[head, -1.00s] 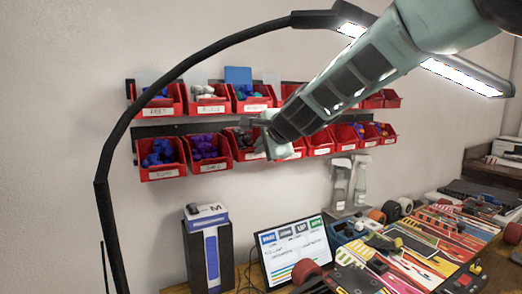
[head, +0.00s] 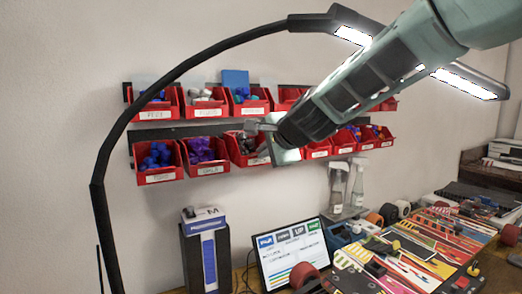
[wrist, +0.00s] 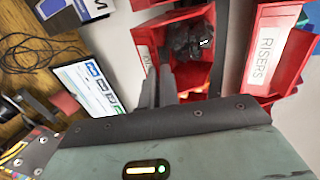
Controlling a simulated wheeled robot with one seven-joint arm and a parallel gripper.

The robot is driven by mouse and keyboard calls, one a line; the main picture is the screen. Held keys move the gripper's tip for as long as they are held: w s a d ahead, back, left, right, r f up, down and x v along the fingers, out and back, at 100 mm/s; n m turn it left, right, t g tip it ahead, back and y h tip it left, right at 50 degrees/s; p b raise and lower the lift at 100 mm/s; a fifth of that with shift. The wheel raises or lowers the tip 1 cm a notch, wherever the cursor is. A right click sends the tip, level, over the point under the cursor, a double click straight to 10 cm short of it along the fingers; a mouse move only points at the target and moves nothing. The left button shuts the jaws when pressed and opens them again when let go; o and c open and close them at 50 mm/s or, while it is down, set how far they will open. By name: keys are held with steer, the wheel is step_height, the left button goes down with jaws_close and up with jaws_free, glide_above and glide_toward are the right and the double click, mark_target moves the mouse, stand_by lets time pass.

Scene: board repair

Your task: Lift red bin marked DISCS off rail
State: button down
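The red bin (head: 236,152) third from the left in the lower row holds dark grey pieces. My arm covers part of its front in the head view, and I cannot read its label as DISCS. In the wrist view this bin (wrist: 188,82) is close, with its grey pieces at its far end and a partly hidden white label on its front wall. My gripper (wrist: 159,75) has its two fingers close together at that front wall, one on each side, and appears shut on it. In the head view the gripper (head: 262,127) is at the bin's front.
Other red bins fill both rails (head: 143,133). Below are a screen (head: 290,254), a dark box (head: 206,255), spray bottles (head: 357,184) and a cluttered bench. A lamp arm (head: 101,185) curves at the left.

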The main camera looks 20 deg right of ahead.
steer(key=s+d+p, duration=0.1)
steer(key=s+d, duration=0.1)
steer(key=s, duration=0.9)
steer(key=shift+d, duration=0.15)
stand_by(0.4)
steer(key=shift+s, duration=0.1)
